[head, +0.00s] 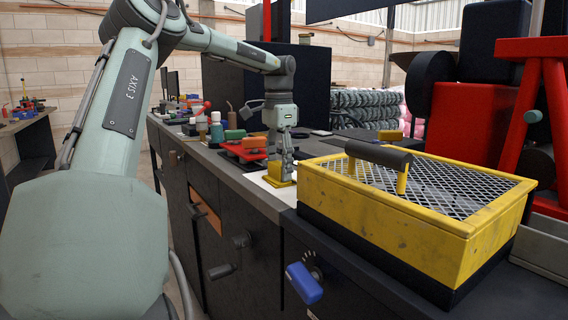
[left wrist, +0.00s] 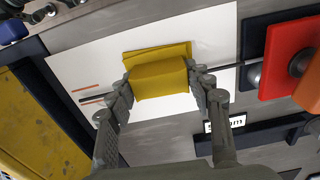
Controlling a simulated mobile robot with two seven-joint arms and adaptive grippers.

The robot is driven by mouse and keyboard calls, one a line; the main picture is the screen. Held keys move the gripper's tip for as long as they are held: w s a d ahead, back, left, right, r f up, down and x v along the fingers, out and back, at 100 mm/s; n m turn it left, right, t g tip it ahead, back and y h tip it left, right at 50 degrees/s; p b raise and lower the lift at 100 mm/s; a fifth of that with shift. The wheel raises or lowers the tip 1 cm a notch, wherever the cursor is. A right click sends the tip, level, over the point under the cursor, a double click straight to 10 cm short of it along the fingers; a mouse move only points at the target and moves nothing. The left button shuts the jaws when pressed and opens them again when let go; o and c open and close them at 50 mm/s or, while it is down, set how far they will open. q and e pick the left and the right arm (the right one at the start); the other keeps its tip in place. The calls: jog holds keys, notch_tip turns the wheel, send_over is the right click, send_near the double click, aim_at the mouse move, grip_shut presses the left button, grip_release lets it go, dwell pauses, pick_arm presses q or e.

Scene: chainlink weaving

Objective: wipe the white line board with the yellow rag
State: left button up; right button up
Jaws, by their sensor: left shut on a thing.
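The white line board (left wrist: 80,66) lies flat on the counter, and a sliver of it (head: 285,194) shows in the head view. Short orange and black lines are on its left part in the left wrist view, and a thin dark line is near its right edge. My left gripper (head: 281,167) points down over the board, shut on the yellow rag (left wrist: 160,80). The rag is folded and lies at or just above the board's middle, covering what is beneath it. It also shows in the head view (head: 280,180). My right gripper is not in view.
A large yellow box with a mesh top and dark handle (head: 410,215) stands close to the right of the board. A red block tool (head: 243,152), bottles and small items (head: 217,130) stand behind. The counter's front edge is near the board.

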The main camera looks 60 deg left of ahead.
aim_at(291, 188)
pick_arm(q)
jog(key=shift+f, duration=0.1)
jog(key=shift+d+f+b, duration=0.1)
jog(key=shift+d+b, duration=1.05)
jog(key=shift+d, duration=0.7)
jog(key=shift+d+b, duration=0.45)
jog(key=shift+d, duration=0.35)
jog(key=shift+d+r+b, duration=0.2)
jog(key=shift+d+b, duration=0.2)
jog(key=shift+d, duration=0.6)
jog(key=shift+d+f+b, duration=0.15)
jog(key=shift+d+b, duration=0.3)
jog(key=shift+d, duration=0.3)
jog(key=shift+d+b, duration=0.35)
jog(key=shift+d, duration=0.7)
